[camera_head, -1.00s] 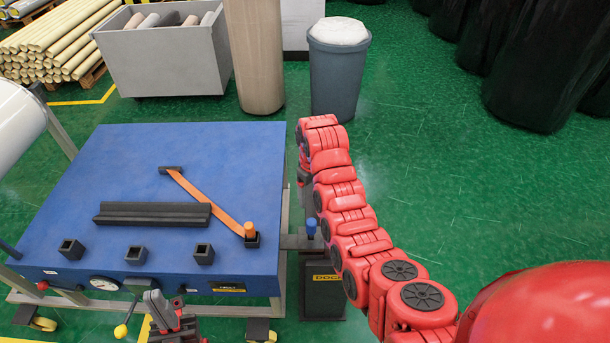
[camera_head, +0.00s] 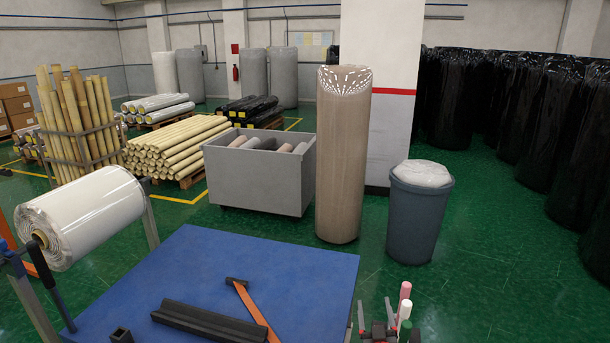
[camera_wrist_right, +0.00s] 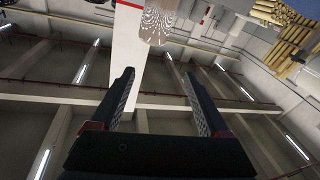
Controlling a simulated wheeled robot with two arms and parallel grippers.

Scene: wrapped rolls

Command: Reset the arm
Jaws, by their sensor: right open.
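My right gripper (camera_head: 375,305) is low in the head view, just right of the blue table (camera_head: 320,268). Its fingers point up. In the right wrist view the same gripper (camera_wrist_right: 158,78) is open, with nothing between its two dark fingers, and faces the ceiling. Most of my right arm is out of the head view. My left gripper is not in view.
An orange bar (camera_head: 250,312) and a black channel block (camera_head: 208,322) lie on the table. Pink and white upright cylinders (camera_head: 405,305) show beside the right gripper. A tall brown roll (camera_head: 343,160), a grey bin (camera_head: 418,215) and a grey crate (camera_head: 258,180) stand behind.

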